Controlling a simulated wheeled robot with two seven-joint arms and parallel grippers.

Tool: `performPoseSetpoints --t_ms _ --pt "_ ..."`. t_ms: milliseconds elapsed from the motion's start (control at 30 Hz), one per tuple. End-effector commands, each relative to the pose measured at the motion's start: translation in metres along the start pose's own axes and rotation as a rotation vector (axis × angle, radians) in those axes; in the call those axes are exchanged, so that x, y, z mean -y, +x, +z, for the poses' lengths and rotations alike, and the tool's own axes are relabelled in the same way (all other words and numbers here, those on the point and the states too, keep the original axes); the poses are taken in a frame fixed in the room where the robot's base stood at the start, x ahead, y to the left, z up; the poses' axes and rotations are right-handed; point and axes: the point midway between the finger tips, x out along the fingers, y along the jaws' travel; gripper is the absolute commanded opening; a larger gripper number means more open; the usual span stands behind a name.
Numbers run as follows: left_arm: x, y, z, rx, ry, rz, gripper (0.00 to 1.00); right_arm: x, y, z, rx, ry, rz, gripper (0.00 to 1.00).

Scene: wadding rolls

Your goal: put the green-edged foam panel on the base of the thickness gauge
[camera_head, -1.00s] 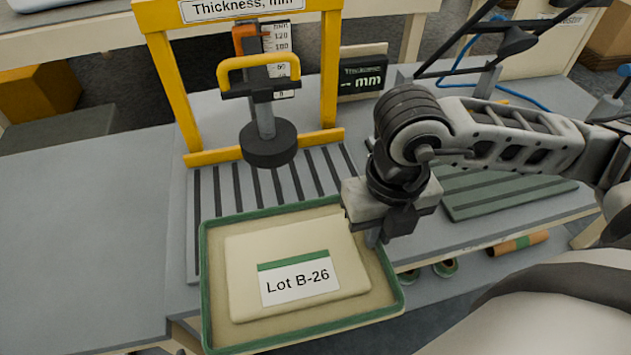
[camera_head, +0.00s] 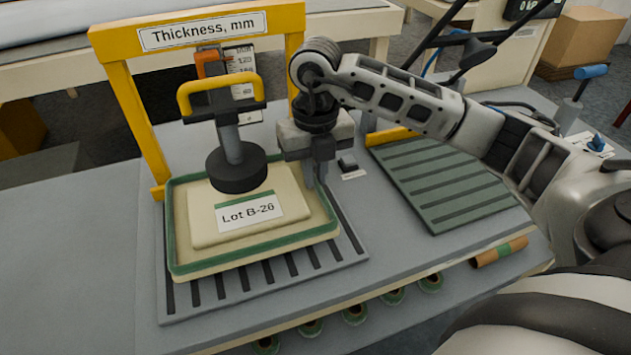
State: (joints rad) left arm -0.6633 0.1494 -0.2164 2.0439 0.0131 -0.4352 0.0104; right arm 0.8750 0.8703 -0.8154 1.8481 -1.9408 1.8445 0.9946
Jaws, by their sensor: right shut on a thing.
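The green-edged foam panel (camera_head: 300,238), cream with a green rim and a "Lot B-26" label (camera_head: 249,210), is over the slotted base (camera_head: 335,262) of the thickness gauge. Its far part is under the gauge's round black foot (camera_head: 237,170). I cannot tell whether the panel touches the base. The yellow gauge frame (camera_head: 130,118) stands behind, with its yellow handle (camera_head: 220,88) above the foot. My right gripper (camera_head: 318,180) is shut on the panel's right edge near its far corner; the fingertips are partly hidden. My left gripper is out of view.
Several green-ended rolls (camera_head: 355,313) are under the table's front edge. The tabletop at left is clear.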

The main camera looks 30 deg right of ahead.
Motion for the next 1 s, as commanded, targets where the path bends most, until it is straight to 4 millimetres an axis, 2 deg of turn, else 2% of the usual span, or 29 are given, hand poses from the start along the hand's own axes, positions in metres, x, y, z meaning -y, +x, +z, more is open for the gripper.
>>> performPoseSetpoints --t_ms 233,600,633,700,1000 --pt "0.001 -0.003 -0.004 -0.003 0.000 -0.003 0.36 0.001 0.031 -0.002 -0.005 0.001 -0.002 0.00" --pt "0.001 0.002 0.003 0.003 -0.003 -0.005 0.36 0.000 0.037 -0.001 -0.001 0.001 -0.001 0.00" --pt "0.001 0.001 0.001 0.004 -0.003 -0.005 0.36 0.001 0.035 -0.001 -0.001 0.001 -0.001 0.18" --pt "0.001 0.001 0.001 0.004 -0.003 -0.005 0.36 0.001 0.035 -0.001 -0.002 0.001 -0.001 0.32" --pt "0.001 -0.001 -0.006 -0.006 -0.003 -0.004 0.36 0.001 0.032 -0.001 -0.002 0.001 -0.001 0.32"
